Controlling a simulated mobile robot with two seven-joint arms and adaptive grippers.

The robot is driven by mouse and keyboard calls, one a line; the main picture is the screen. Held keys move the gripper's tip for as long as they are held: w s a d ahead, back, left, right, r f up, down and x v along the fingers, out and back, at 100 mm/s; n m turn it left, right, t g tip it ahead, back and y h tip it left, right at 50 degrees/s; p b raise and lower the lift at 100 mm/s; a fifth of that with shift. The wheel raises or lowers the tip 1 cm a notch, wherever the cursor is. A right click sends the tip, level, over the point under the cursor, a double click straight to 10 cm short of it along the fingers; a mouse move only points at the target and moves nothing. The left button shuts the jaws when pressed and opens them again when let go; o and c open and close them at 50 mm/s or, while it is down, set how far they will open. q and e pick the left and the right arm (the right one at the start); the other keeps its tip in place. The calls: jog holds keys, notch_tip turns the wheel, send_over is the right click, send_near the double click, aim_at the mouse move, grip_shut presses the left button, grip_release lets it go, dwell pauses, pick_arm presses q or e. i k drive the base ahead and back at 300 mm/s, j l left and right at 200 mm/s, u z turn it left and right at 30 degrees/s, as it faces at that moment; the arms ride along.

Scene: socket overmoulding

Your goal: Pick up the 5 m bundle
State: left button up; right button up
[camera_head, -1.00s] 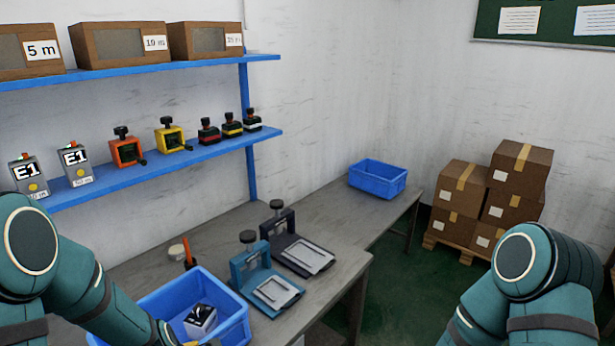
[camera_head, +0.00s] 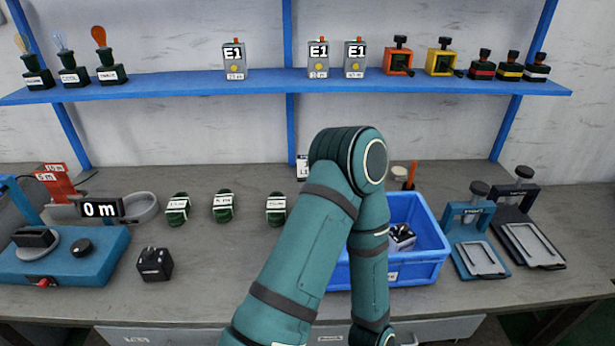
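Three dark green cable bundles with white label bands lie in a row on the bench: a left one (camera_head: 178,208), a middle one (camera_head: 222,206) and a right one (camera_head: 276,208). Their labels are too small to read surely; the middle one may read 5 m. The bundles lie apart from each other and nothing holds them. One of my arms rises in the middle of the view, its elbow bent above the bench to the right of the bundles. Neither gripper is in view.
A blue bin (camera_head: 430,262) holding a small black-and-white part stands right of my arm, partly hidden by it. A measuring machine (camera_head: 75,255) reading 0 m is at left, near a black block (camera_head: 154,263). Two clamp fixtures (camera_head: 470,240) (camera_head: 520,225) stand at right. A blue shelf (camera_head: 190,83) runs behind.

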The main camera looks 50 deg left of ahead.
aim_at(224, 206)
jog(key=u, duration=2.2)
